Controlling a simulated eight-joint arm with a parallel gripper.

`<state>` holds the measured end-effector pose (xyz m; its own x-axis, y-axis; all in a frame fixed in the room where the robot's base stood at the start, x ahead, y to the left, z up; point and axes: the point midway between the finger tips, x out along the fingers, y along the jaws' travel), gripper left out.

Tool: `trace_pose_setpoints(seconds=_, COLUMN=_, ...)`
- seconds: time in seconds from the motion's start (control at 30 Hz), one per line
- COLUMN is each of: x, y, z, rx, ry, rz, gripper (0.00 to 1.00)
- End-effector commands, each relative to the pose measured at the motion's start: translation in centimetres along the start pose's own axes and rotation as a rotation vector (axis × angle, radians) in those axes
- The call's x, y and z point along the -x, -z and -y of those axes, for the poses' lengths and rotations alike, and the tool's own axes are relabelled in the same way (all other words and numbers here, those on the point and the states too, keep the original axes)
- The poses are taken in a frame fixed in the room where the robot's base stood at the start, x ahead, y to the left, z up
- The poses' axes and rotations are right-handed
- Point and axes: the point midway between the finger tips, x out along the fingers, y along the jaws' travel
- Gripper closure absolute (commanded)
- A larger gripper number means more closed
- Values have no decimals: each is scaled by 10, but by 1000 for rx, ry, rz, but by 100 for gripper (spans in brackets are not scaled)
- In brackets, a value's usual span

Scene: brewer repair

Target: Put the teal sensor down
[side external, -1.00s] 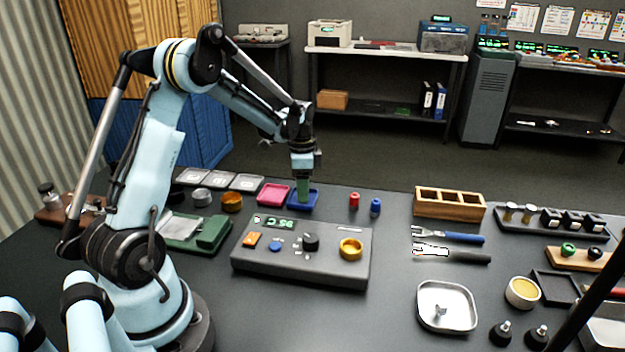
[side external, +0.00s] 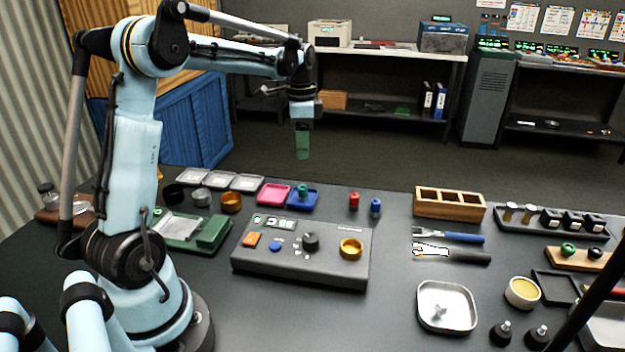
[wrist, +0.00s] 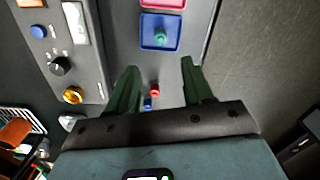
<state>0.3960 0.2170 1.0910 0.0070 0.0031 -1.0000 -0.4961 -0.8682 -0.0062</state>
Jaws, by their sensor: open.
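The teal sensor (side external: 302,191) stands in the blue tray (side external: 311,203) on the bench. In the wrist view the teal sensor (wrist: 160,36) sits near the middle of the blue tray (wrist: 146,40), with blue tray floor around it. My gripper (side external: 303,157) is high above the tray, pointing down, with clear air between it and the sensor. In the wrist view my gripper (wrist: 160,75) has its two green fingers spread apart with nothing between them.
A pink tray (side external: 272,194) lies left of the blue one. A red part (side external: 354,200) and a blue part (side external: 376,206) stand to the right. A grey control box (side external: 300,262) with a gold ring (side external: 350,249) is in front. Bench between these parts and the wooden rack (side external: 449,203) is clear.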

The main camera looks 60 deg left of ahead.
Motion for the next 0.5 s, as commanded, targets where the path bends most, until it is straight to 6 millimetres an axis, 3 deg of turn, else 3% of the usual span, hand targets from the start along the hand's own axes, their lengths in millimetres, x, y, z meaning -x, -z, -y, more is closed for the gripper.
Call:
trace_pose_setpoints(seconds=0.17, x=15, y=12, z=-31, rx=49, ry=54, rz=-40, gripper=49)
trace_pose_setpoints(seconds=0.5, x=32, y=28, z=-135, rx=253, ry=183, rz=-255, gripper=49)
